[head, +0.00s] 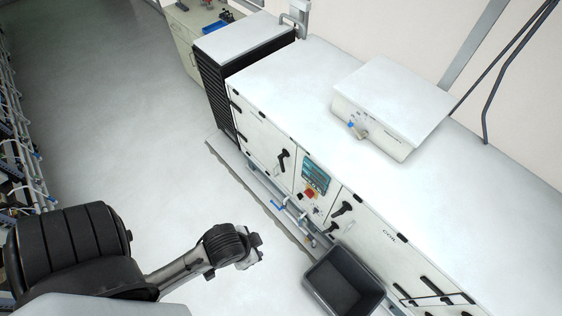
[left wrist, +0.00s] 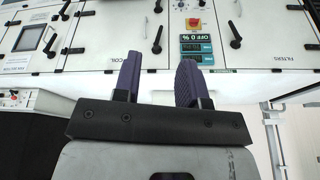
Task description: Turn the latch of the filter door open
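The filter door (head: 262,140) is a white panel on the long machine cabinet, left of the control screen in the head view. Its black latch handle (head: 282,160) sits near the screen side of the door. In the left wrist view the door (left wrist: 275,35) bears a FILTERS label, and its latch (left wrist: 236,35) is right of the control panel. My left gripper (head: 255,249) is over the floor in front of the cabinet, apart from the latch. In the left wrist view its dark fingers (left wrist: 160,66) are spread and empty. My right gripper is not in view.
A control screen (head: 315,177) with a red switch (head: 309,194) is beside the door. A COIL door (head: 372,229) with black handles lies to its right. Pipes with a blue handle (head: 277,204) run below. A black bin (head: 343,281) stands in front. The floor (head: 120,120) is clear.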

